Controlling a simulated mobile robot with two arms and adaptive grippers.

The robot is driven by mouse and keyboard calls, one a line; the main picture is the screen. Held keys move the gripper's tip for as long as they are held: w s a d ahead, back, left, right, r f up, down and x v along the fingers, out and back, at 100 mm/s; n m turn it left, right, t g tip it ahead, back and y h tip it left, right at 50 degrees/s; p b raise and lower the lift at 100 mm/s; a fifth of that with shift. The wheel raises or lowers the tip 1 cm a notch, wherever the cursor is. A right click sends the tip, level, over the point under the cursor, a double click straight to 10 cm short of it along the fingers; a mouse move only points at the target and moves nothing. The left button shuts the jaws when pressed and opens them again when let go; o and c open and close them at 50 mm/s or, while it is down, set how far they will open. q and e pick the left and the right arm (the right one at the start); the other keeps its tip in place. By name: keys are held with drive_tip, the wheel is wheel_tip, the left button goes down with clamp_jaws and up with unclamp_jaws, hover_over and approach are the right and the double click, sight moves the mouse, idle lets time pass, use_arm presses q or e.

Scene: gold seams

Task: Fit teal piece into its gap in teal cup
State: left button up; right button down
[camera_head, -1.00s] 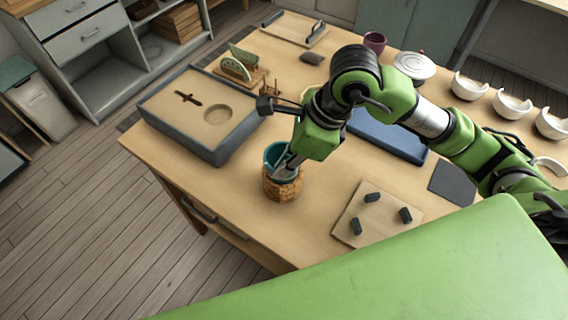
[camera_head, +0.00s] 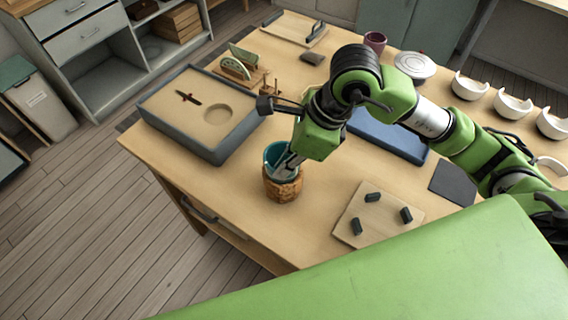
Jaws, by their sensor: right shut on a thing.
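The teal cup (camera_head: 272,151) stands upright in a brown, cork-like round holder (camera_head: 282,189) near the table's front left edge. My right gripper (camera_head: 287,168) reaches down from above to the cup's near right rim, with its fingers shut. The teal piece between the fingers is too small and too covered to make out clearly. I cannot tell whether it touches the edges of the gap, and the gripper hides that part of the rim. My left gripper is not in view.
A grey sand tray (camera_head: 221,149) stands left of the cup. A board with dark pegs (camera_head: 381,220) lies to the right, a blue mat (camera_head: 398,143) behind. White broken bowls (camera_head: 468,87) line the far right. Bare tabletop lies around the holder.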

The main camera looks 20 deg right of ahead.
drive_tip(key=c, duration=2.1)
unclamp_jaws()
drive_tip(key=shift+c, duration=0.2)
drive_tip(key=shift+o, duration=0.5)
drive_tip(key=o, duration=0.4)
drive_tip(key=shift+r, duration=0.1)
drive_tip(key=shift+r+p, duration=1.6)
drive_tip(key=shift+r, duration=1.35)
